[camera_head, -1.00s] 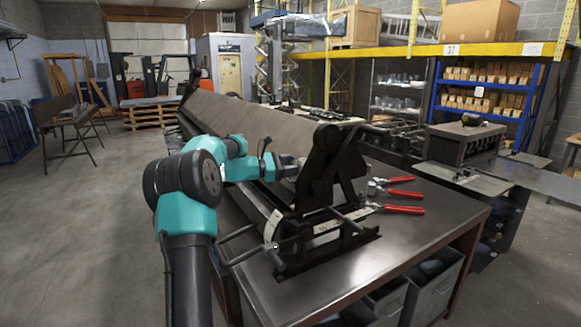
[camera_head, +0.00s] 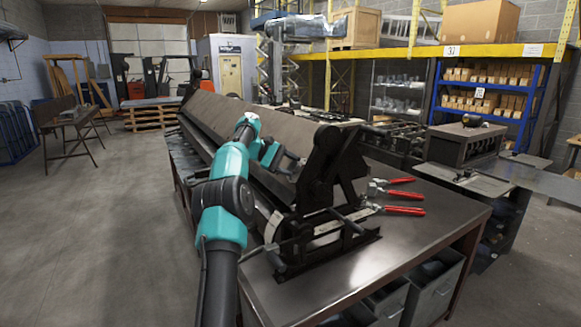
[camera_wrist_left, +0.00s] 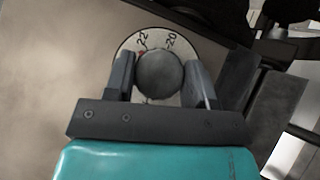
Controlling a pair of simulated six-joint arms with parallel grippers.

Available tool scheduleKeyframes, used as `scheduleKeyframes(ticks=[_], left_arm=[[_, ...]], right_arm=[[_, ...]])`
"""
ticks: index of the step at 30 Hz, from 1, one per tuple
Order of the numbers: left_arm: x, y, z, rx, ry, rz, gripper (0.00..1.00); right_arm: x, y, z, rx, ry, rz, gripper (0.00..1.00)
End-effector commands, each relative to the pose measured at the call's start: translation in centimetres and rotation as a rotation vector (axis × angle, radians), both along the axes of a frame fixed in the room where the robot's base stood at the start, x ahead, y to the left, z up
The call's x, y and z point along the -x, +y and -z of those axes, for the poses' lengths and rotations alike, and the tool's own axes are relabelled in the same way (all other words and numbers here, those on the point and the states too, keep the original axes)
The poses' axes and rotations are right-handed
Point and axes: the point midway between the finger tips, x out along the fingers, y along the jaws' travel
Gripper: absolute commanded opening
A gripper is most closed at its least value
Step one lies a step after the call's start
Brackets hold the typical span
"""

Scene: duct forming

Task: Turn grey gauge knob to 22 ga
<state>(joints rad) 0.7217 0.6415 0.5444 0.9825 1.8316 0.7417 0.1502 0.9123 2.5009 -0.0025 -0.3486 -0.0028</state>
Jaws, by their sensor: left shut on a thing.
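The grey gauge knob (camera_wrist_left: 160,75) shows in the left wrist view, round and set on a pale dial (camera_wrist_left: 128,44) marked 22 and 20. A small red mark shows at the knob's upper left edge, just below the 22. My left gripper (camera_wrist_left: 160,80) has a finger on each side of the knob and is shut on it. In the head view my left gripper (camera_head: 290,165) is at the face of the long dark bending brake (camera_head: 240,125), near its right end; the knob is hidden there. My right gripper is not in view.
The brake stands on a dark metal workbench (camera_head: 440,215). Red-handled pliers (camera_head: 404,209) lie on the bench to the right of the brake's end frame. Black bars and handles (camera_head: 345,240) stick out at the brake's near end. A slotted grey box (camera_head: 465,146) stands behind.

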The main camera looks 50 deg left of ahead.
Motion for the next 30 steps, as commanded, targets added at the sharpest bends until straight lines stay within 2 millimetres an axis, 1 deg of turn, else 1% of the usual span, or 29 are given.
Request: scheduleKeyframes(ticks=[9, 23, 24, 30], left_arm=[[-0.11, 0.05, 0.19, -0.076, -0.013, 0.077, 0.27], [-0.09, 0.01, 0.31, -0.083, -0.012, 0.090, 0.27], [-0.09, 0.01, 0.32, -0.083, -0.012, 0.090, 0.53], [-0.07, 0.00, 0.19, -0.084, -0.014, 0.089, 0.72]], right_arm=[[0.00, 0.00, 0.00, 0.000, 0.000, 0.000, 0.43], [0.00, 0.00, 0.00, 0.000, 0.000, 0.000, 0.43], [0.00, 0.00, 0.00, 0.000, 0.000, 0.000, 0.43], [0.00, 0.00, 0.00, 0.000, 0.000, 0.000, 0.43]])
